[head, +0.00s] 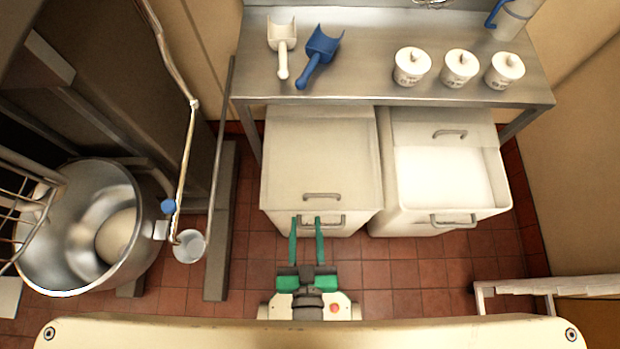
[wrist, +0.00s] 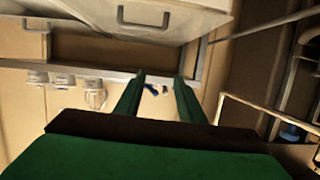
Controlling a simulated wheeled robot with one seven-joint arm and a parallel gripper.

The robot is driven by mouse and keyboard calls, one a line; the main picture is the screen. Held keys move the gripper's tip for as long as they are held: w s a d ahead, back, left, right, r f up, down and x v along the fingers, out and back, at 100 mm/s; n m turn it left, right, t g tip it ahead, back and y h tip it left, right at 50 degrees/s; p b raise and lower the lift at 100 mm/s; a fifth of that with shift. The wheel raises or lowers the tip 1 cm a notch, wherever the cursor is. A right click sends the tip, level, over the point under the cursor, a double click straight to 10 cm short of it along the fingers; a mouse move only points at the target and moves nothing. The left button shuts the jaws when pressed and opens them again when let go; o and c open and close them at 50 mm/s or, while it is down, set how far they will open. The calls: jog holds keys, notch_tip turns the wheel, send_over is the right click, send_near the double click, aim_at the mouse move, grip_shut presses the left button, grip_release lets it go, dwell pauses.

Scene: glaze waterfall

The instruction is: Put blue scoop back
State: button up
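The blue scoop (head: 321,52) lies on the steel table (head: 368,82), beside a white scoop (head: 282,45). Its handle points toward the front left. My gripper (head: 306,222) is low in front of the left white bin, its two green fingers apart near the bin's front handle (head: 331,221). Whether they touch the handle I cannot tell. In the wrist view, my gripper (wrist: 157,80) shows nothing held between its fingers. A small blue shape, apparently the scoop (wrist: 152,90), shows far off through the gap.
The left bin (head: 322,165) has its lid closed. The right bin (head: 447,178) is open, with white contents. Several lidded white pots (head: 412,66) stand on the table at right. A steel mixer bowl (head: 85,228) is at left. A pale rack (head: 540,287) is at lower right.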

jog(key=shift+t+h, duration=0.3)
jog(key=v, duration=0.3)
jog(key=d+v, duration=0.1)
jog(key=v, duration=0.1)
jog(key=shift+s+r, duration=0.2)
jog(key=shift+r, duration=0.3)
jog(key=shift+w, duration=0.1)
dwell(0.3)
